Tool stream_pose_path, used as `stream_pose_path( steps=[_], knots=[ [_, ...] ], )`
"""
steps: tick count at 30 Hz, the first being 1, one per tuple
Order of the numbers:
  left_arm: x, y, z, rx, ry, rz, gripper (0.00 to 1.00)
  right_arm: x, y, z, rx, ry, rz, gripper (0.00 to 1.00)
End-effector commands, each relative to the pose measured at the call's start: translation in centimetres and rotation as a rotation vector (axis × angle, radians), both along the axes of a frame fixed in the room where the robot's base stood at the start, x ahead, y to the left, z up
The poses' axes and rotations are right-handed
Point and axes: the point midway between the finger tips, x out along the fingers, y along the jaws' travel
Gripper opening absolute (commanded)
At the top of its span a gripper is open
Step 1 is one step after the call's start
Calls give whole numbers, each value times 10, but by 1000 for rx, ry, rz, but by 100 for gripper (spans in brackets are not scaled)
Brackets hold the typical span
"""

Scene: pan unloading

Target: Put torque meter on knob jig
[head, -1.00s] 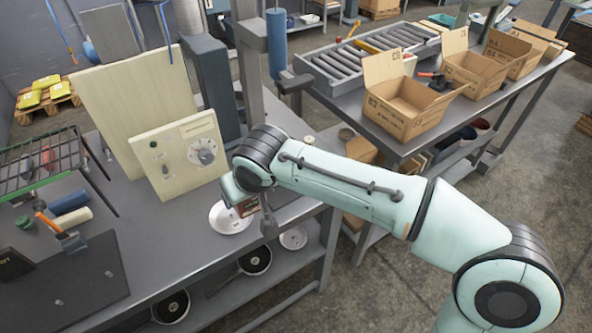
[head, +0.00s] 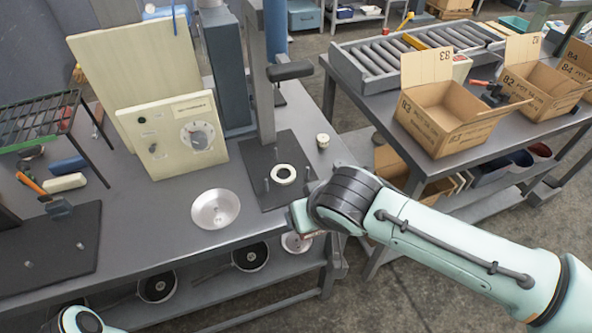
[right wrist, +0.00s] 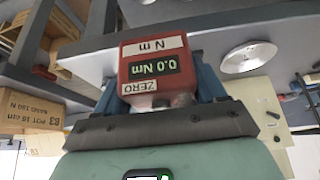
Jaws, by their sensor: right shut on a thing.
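The torque meter (right wrist: 152,70) is a red box whose display reads 0.0 Nm, with a ZERO label. In the right wrist view it sits between the blue fingers of my right gripper (right wrist: 165,85), which is shut on it. In the head view my right gripper (head: 302,222) is over the bench's front edge, with the meter mostly hidden by the wrist. A dark plate with upright pegs and a pale ring (head: 283,174), apparently the knob jig, lies just behind the wrist, apart from it. My left gripper is out of view; only a bit of arm shows at lower left.
A shallow metal lid (head: 216,209) lies left of the dark plate. A cream panel with a dial (head: 172,137) stands behind it. A post with an arm (head: 262,90) rises behind the plate. A small knob (head: 323,141) stands right. Pans (head: 158,285) sit on the lower shelf.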

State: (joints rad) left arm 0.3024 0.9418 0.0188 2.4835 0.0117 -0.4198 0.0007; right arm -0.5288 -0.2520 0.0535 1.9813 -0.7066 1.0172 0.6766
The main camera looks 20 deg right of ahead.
Motion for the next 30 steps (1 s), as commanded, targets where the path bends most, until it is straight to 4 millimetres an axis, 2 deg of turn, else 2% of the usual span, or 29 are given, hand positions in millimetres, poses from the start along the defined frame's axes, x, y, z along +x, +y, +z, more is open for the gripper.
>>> stream_pose_path(
  steps=[5, 8, 21, 25, 30],
  knots=[
    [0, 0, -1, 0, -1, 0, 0, 6, 1, -2, 0, -3, 1, 30],
    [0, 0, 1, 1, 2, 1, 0, 26, 2, -2, -1, -2, 0, 30],
    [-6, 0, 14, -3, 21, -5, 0, 144, 5, -1, -1, -4, -3, 30],
    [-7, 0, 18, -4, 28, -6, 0, 167, 6, -1, -1, -3, -2, 30],
    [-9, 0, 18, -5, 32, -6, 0, 178, 6, -2, -1, -4, 0, 30]
  ],
)
